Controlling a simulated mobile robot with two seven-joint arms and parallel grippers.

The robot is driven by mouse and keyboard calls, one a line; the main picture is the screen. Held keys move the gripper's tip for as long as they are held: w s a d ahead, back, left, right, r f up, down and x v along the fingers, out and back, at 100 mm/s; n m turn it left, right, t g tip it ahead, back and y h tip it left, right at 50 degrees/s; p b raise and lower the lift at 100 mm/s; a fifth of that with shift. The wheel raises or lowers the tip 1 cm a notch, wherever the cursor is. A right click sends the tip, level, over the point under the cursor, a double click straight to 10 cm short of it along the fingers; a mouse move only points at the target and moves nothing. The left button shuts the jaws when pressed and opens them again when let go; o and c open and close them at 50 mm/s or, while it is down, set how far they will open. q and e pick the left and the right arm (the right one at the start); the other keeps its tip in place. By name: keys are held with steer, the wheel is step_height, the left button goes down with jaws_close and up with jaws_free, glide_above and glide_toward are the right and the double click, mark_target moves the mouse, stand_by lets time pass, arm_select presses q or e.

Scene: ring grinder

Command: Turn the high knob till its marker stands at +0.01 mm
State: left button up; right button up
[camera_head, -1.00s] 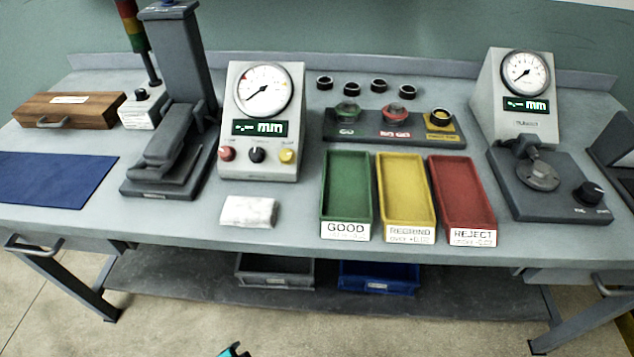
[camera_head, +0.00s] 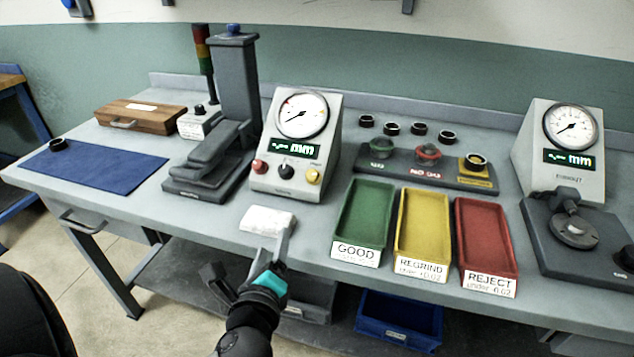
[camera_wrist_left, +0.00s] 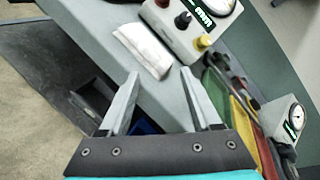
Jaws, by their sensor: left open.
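A grey gauge unit (camera_head: 270,170) with a round dial (camera_head: 302,115) and a lit display (camera_head: 295,148) stands at the middle of the bench. Its front carries a red knob (camera_head: 260,167), a black knob (camera_head: 285,172) and a yellow knob (camera_head: 313,176); their labels are too small to read, so I cannot tell which is the high one or where its marker points. The wrist view shows the red (camera_wrist_left: 163,2), black (camera_wrist_left: 183,20) and yellow (camera_wrist_left: 203,42) knobs. My left gripper (camera_wrist_left: 160,76) is open and empty, in front of the bench edge, apart from the knobs.
A white cloth (camera_head: 266,220) lies before the gauge unit. Green (camera_head: 363,215), yellow (camera_head: 422,232) and red (camera_head: 484,240) trays stand right of it. A dark press stand (camera_head: 235,90) is close on the left. A second gauge (camera_head: 565,150) stands at the far right.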

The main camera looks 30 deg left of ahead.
mark_target(311, 177)
arm_select(q)
steer(key=w+r+m+t, duration=0.1)
steer(key=m, duration=0.2)
steer(key=w+d+r+m+t+h, duration=0.1)
steer(key=m, duration=0.3)
steer(key=w+d+r+m+t, duration=0.1)
steer(key=m+t, duration=0.1)
steer(key=m, duration=0.1)
steer(key=shift+d+r+m+h, duration=0.1)
steer(key=shift+r+m+h, duration=0.2)
steer(key=shift+m+h, duration=0.1)
steer(key=x, duration=1.4)
steer(key=shift+w+f, duration=0.1)
steer(key=shift+w, duration=0.25)
jaws_close()
